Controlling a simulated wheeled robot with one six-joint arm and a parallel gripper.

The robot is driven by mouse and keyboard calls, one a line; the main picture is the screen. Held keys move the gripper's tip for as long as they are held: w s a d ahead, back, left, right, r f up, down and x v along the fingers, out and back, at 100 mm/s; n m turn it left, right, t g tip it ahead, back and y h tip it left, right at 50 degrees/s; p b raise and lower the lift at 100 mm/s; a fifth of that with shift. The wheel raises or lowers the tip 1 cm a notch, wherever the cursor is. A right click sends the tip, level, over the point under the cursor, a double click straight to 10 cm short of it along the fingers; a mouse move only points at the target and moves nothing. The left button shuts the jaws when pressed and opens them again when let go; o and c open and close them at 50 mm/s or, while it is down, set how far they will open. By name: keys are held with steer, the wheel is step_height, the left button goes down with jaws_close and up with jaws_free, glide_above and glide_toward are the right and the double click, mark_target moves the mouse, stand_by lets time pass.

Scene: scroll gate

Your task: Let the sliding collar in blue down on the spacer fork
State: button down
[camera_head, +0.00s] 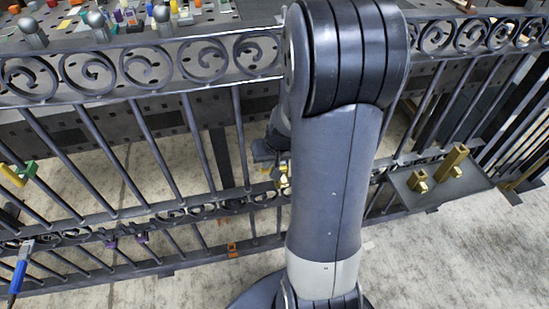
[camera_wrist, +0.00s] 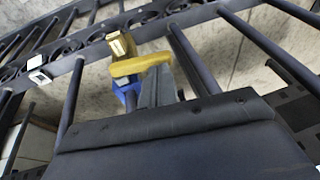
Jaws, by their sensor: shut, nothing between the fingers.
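In the wrist view a blue part (camera_wrist: 129,88), which looks like the sliding collar, sits low by a gate bar. A yellow piece (camera_wrist: 143,65) lies directly above it and partly covers it; I cannot tell for sure that it is the spacer fork. A pale-faced brass block (camera_wrist: 120,44) stands beside the yellow piece. My gripper (camera_wrist: 160,86) is shut and empty, with its grey fingers close to the yellow and blue parts; contact is unclear. In the head view my arm hides most of this spot, and only small yellow parts (camera_head: 282,178) show beside my gripper (camera_head: 272,158).
The dark gate has scrollwork (camera_head: 145,63) along its top rail and upright bars. A grey tray (camera_head: 425,199) with brass blocks (camera_head: 453,161) is at the right. A blue-handled tool (camera_head: 18,275) hangs at the lower left. A cluttered table (camera_head: 80,40) stands behind.

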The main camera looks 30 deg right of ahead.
steer(key=r+p, duration=0.2)
steer(key=r, duration=0.1)
steer(key=r+p, duration=0.1)
steer(key=r, duration=0.1)
steer(key=shift+s+d+r+p, duration=0.15)
steer(key=shift+d+p, duration=0.15)
steer(key=shift+p, duration=0.05)
step_height(320, 180, up, 8)
steer(key=s+a+p, duration=0.1)
steer(key=s, duration=0.1)
steer(key=shift+s+a, duration=0.2)
steer(key=shift+a, duration=0.2)
steer(key=b+x, duration=0.1)
steer(key=x, duration=0.3)
steer(key=s+d+b+x, duration=0.1)
steer(key=x, duration=0.3)
steer(key=d+b+x, duration=0.1)
steer(key=x, duration=0.2)
steer(key=shift+d+f+b, duration=0.2)
steer(key=shift+f+b, duration=0.1)
steer(key=shift+f, duration=0.4)
steer(key=shift+a+f+b, duration=0.2)
steer(key=shift+f+b, duration=0.45)
steer(key=shift+f, duration=0.2)
steer(key=shift+r, duration=0.15)
steer(key=shift+r, duration=0.1)
